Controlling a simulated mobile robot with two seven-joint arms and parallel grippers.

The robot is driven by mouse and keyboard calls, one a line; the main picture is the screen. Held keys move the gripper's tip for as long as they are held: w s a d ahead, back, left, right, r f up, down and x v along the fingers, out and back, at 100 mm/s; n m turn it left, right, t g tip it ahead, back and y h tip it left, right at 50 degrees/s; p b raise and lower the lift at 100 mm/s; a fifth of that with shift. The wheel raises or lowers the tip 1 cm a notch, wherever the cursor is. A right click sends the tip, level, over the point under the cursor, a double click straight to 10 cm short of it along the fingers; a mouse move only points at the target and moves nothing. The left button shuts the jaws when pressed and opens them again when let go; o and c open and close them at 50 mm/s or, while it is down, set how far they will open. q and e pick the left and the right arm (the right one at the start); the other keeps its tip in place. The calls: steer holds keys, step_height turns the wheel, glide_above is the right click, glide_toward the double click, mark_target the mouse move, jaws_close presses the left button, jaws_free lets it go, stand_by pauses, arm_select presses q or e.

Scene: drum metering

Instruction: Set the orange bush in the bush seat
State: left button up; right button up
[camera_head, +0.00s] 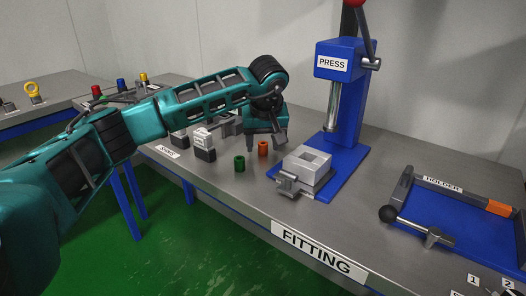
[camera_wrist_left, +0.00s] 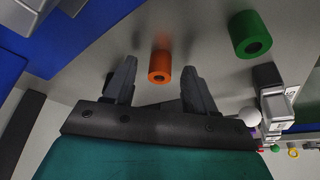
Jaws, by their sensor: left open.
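The orange bush (camera_head: 263,148) is a short hollow cylinder on the grey bench. In the left wrist view the orange bush (camera_wrist_left: 160,67) shows between the lines of the two fingers, just ahead of their tips, and no contact is clear. My left gripper (camera_head: 267,146) is open and empty, pointing down close to the bush. No part is labelled as the bush seat. A grey block (camera_head: 318,163) with a square opening stands on the blue press base, right of the bush. My right gripper is not in view.
A green bush (camera_head: 239,163) stands left of the orange one; it also shows in the wrist view (camera_wrist_left: 250,34). The blue press (camera_head: 345,95) rises behind the block. Small grey-and-black blocks (camera_head: 204,146) stand at left. A blue holder frame (camera_head: 455,215) lies at right.

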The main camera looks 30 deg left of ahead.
arm_select(q)
steer(key=shift+r, duration=0.1)
jaws_close()
stand_by(0.4)
steer(key=shift+r, duration=0.1)
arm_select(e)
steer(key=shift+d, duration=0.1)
